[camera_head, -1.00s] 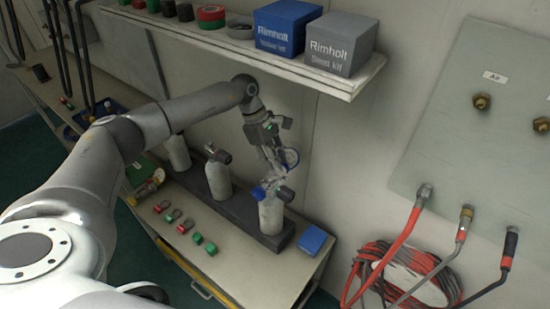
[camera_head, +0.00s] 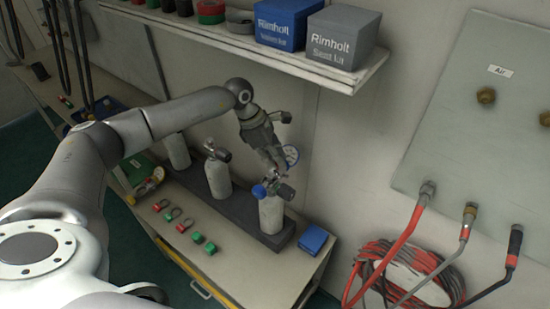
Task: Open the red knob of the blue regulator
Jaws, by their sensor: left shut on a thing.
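The blue regulator (camera_head: 259,191) sits on top of the rightmost pale cylinder (camera_head: 271,214); its blue part shows on the left side. A round white-faced gauge (camera_head: 291,156) with a blue rim stands above it, just right of my fingers. A dark valve knob (camera_head: 286,191) sticks out to the right. My left gripper (camera_head: 273,168) reaches down from above and is shut at the top of the regulator. No red shows there; the red knob appears to be between my fingers, which hide it. My right gripper is not in view.
Two other cylinders (camera_head: 218,178) stand to the left in the same dark rack (camera_head: 243,211). Small red and green parts (camera_head: 198,238) and a blue box (camera_head: 313,238) lie on the bench. A shelf (camera_head: 330,83) with boxes overhangs behind. Red and grey hoses (camera_head: 405,262) hang at right.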

